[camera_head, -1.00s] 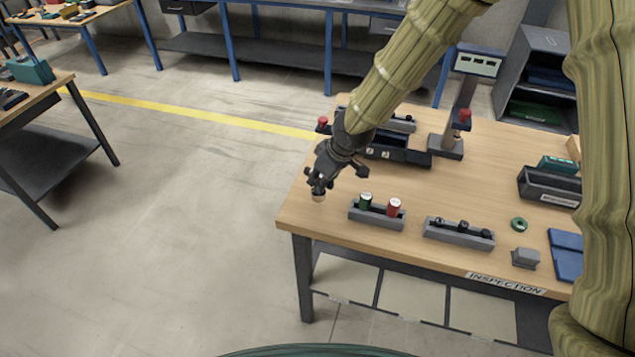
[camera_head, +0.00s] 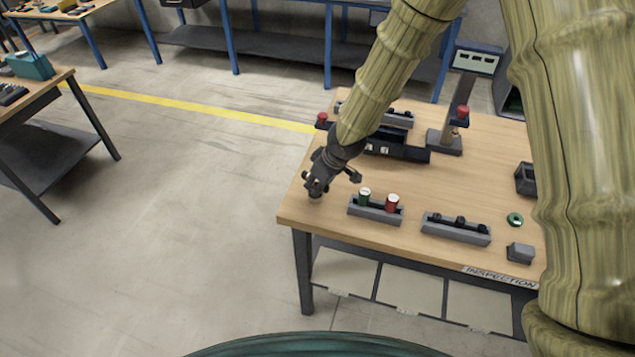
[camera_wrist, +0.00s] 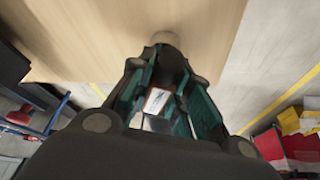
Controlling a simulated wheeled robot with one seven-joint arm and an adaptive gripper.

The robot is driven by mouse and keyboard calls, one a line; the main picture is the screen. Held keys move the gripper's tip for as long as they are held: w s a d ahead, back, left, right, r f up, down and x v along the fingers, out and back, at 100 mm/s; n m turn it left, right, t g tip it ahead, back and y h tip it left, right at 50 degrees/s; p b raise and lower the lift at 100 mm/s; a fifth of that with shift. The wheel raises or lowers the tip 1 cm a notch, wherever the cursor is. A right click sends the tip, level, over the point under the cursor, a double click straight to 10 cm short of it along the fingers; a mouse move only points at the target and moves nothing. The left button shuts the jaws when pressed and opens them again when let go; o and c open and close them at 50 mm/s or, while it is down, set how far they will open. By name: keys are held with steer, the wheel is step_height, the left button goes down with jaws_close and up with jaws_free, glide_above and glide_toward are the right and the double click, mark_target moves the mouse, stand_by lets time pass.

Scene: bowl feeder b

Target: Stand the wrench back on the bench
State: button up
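My gripper (camera_head: 316,188) is over the near left corner of the inspection bench (camera_head: 470,175), pointing down. In the wrist view its teal-lined fingers (camera_wrist: 168,100) are closed around a dark piece with a white, red-edged label (camera_wrist: 157,101). A tan rounded end (camera_wrist: 163,38) shows just past the fingertips, against the bench top. I take this held piece to be the wrench, but its shape is mostly hidden by the fingers. In the head view it is too small and dark to make out, and I cannot tell whether it touches the bench.
Right of my gripper, a grey holder (camera_head: 374,213) carries a green and a red cylinder. Another grey holder (camera_head: 455,234), a green ring (camera_head: 515,219) and a grey block (camera_head: 520,253) lie further right. A black fixture (camera_head: 400,152) and a gauge stand (camera_head: 444,142) are behind. Bench edges are close.

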steer(key=o, duration=0.4)
steer(key=b+v, duration=0.2)
steer(key=v, duration=1)
stand_by(0.3)
